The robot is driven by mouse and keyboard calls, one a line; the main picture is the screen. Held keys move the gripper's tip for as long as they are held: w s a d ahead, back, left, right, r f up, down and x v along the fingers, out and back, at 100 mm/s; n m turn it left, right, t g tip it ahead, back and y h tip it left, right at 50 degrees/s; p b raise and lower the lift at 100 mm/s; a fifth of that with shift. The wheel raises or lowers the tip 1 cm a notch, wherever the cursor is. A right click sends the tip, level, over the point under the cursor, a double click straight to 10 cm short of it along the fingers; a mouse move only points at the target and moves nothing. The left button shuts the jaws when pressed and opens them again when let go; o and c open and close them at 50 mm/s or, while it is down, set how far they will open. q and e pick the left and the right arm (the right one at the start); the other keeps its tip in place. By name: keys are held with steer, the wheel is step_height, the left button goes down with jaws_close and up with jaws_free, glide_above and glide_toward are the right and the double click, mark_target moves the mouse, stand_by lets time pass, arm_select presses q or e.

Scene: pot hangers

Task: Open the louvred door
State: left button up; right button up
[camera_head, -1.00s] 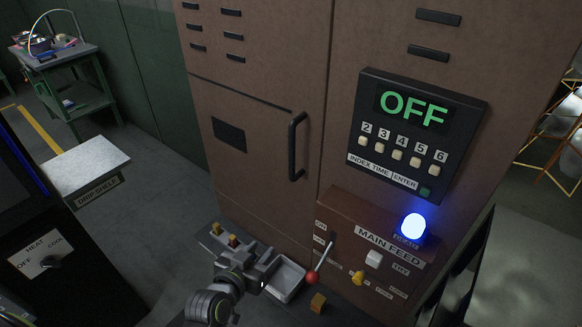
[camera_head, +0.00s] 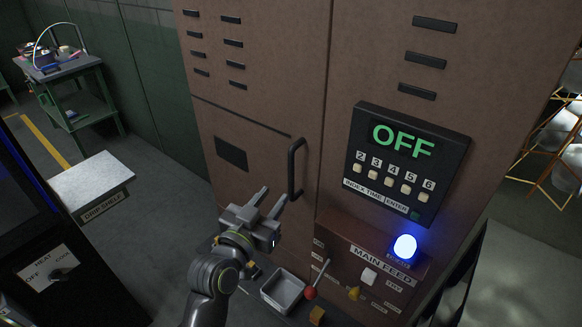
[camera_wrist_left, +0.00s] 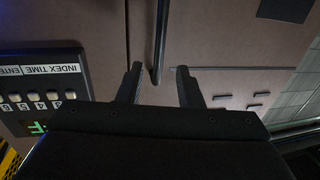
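The louvred door (camera_head: 262,96) is brown, with dark slots in its upper part, and it is shut. Its black vertical bar handle (camera_head: 293,168) is on the door's right side. My left gripper (camera_head: 273,201) is open and empty, just below and left of the handle in the head view. In the left wrist view the handle (camera_wrist_left: 160,45) shows between the two spread fingertips (camera_wrist_left: 160,80), ahead of them; whether they touch it I cannot tell. My right gripper is not in view.
A tray (camera_head: 284,290) sits below. The drip shelf (camera_head: 92,180) is at left.

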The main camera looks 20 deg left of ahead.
mark_target(290, 175)
arm_select(q)
steer(key=w+p, duration=0.1)
steer(key=w, duration=0.2)
steer(key=w+d+p, duration=0.1)
steer(key=w, duration=0.5)
steer(key=shift+w+d+p, duration=0.3)
steer(key=shift+w+p, duration=0.05)
steer(key=shift+p, duration=0.05)
steer(key=shift+c, duration=0.4)
jaws_close()
